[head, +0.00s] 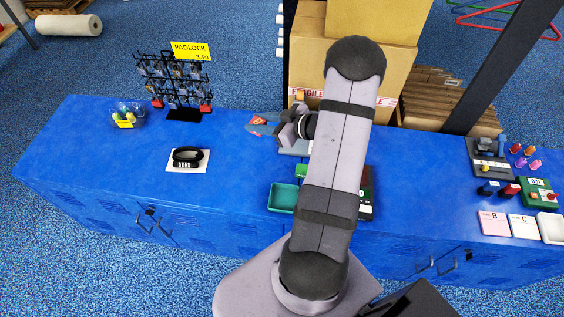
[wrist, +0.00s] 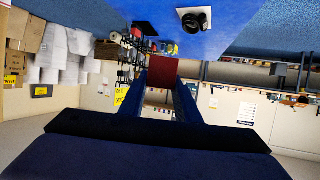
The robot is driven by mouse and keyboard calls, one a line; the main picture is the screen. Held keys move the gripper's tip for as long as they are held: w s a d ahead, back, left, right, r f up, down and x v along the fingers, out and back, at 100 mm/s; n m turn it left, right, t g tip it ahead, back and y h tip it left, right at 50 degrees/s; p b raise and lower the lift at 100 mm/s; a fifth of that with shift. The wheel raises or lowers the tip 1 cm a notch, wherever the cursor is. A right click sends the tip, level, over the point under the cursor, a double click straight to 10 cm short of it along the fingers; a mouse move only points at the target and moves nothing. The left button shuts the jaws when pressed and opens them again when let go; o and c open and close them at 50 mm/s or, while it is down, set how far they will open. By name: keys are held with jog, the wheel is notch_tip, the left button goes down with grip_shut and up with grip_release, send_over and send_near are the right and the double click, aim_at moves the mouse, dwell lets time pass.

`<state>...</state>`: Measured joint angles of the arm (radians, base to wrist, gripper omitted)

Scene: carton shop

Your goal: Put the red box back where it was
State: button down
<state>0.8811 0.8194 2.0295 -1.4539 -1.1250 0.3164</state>
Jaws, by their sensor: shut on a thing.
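My gripper (head: 262,125) is over the middle of the blue counter, reaching to the left from behind my arm. It is shut on the red box (wrist: 163,68), which sits between the two fingertips in the wrist view. In the head view only a small red part of the box (head: 258,120) shows at the fingertips. I cannot tell how high it is above the counter.
A padlock rack (head: 174,85) and a small bin (head: 125,115) stand left on the counter (head: 80,150). A black object (head: 187,156) lies on a white card. A teal tray (head: 283,197) is near my arm. Cards and small parts crowd the right end; cartons (head: 372,20) stand behind.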

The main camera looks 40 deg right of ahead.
jog(key=s+a+r+n+g+y+p, duration=0.25)
jog(key=s+a+r+p, duration=0.2)
jog(key=a, duration=0.45)
jog(key=s+a+r+n+g+y+p, duration=0.25)
jog(key=s+a+r+n+p, duration=0.2)
jog(key=a, duration=0.55)
jog(key=a+f+n+g+y+b, duration=0.2)
jog(key=a+f+n+g+b, duration=0.15)
jog(key=a+f+b, duration=0.9)
jog(key=w+a+f+m+t+b, duration=0.3)
jog(key=w+b, duration=0.4)
jog(key=b, duration=0.2)
jog(key=w+d+r+m+t+h+b, duration=0.2)
jog(key=w+d+m+t+h+b, duration=0.35)
jog(key=w, duration=0.45)
jog(key=w+d+m+t+h+p, duration=0.1)
jog(key=w+d+m+h, duration=0.1)
jog(key=d+m+h, duration=0.95)
jog(key=s+d+f+m+g+h, duration=0.2)
jog(key=s+d+m+g+h, duration=0.2)
jog(key=s+d, duration=0.4)
jog(key=s+d+f+m+g+h, duration=0.3)
jog(key=s+d, duration=0.5)
jog(key=d, duration=0.5)
jog(key=shift+d+m+g+h, duration=0.15)
jog(key=shift+m+g+h, duration=0.55)
jog(key=shift+m, duration=0.35)
